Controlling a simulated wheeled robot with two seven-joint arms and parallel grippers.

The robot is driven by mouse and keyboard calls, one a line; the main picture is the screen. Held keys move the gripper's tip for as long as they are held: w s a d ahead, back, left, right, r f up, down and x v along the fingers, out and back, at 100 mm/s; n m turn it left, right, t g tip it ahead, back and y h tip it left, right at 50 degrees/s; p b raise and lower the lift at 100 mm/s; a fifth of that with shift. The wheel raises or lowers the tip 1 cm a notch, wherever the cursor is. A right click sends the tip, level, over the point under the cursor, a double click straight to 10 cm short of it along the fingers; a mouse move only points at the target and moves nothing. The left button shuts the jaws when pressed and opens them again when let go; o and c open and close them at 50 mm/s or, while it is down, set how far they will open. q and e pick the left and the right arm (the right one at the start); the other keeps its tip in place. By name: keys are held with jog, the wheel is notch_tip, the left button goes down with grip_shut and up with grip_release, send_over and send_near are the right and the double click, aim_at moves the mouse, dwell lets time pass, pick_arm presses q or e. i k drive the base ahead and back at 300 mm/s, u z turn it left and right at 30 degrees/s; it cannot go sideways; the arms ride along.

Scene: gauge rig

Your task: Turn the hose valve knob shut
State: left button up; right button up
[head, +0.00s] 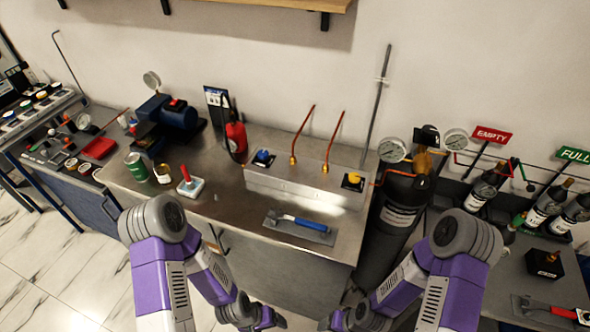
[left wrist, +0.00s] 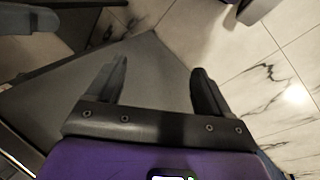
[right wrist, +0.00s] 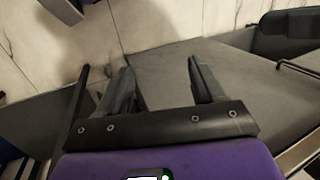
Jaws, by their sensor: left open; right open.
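A blue knob (head: 262,157) on a dark base sits at the left end of a raised metal box on the bench. A yellow knob (head: 352,180) on a black base sits at its right end. I cannot tell which is the hose valve knob, or how far either is turned. My left gripper (left wrist: 158,72) is open and empty, over a grey surface and the marble floor. My right gripper (right wrist: 159,72) is open and empty, over a similar grey surface. Both arms hang low in front of the bench, with the knobs well above and beyond them.
Two copper pipes (head: 299,140) rise between the knobs. A blue-handled trowel (head: 302,226) lies in front of the metal box. A red-handled tool (head: 188,183) and a green can (head: 135,165) stand left. A dark gas cylinder (head: 392,225) with gauges stands beside the bench's right end.

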aim_at(263, 154)
jog(key=u, duration=2.45)
jog(key=i, duration=1.4)
jog(key=z, duration=3.5)
